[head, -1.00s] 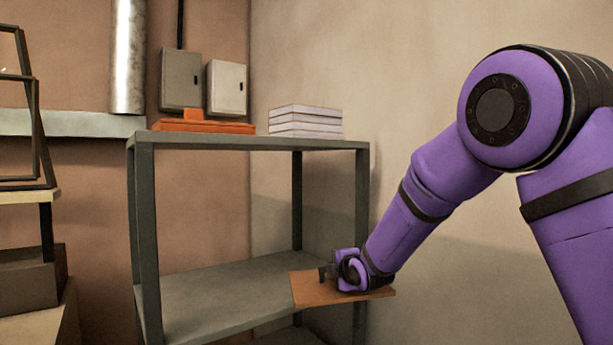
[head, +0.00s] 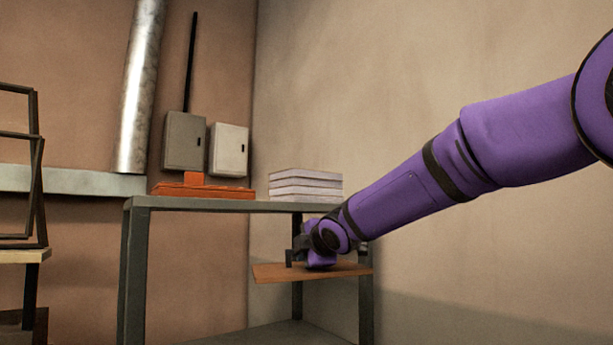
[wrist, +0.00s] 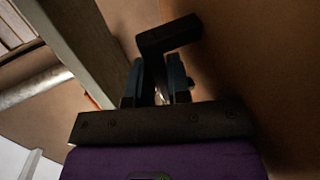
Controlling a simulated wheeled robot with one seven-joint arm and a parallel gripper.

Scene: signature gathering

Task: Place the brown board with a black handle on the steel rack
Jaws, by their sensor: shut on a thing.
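The brown board (head: 283,273) is held roughly level by my gripper (head: 294,250), just below the top shelf's height. My gripper is shut on the board's black handle, which shows between the fingers in the wrist view (wrist: 168,36). The board's brown face (wrist: 255,75) fills the right of that view. The steel rack (head: 140,270) is grey, with a top shelf and a lower shelf (head: 290,335). The board and my wrist overlap the rack's right side and appear in front of it. Their exact depth is hard to tell.
A red-orange object (head: 205,190) lies on the left of the rack's top, and a stack of pale books or paper (head: 305,184) on its right. The top's middle front is clear. Walls stand close behind. A dark frame (head: 35,190) stands at far left.

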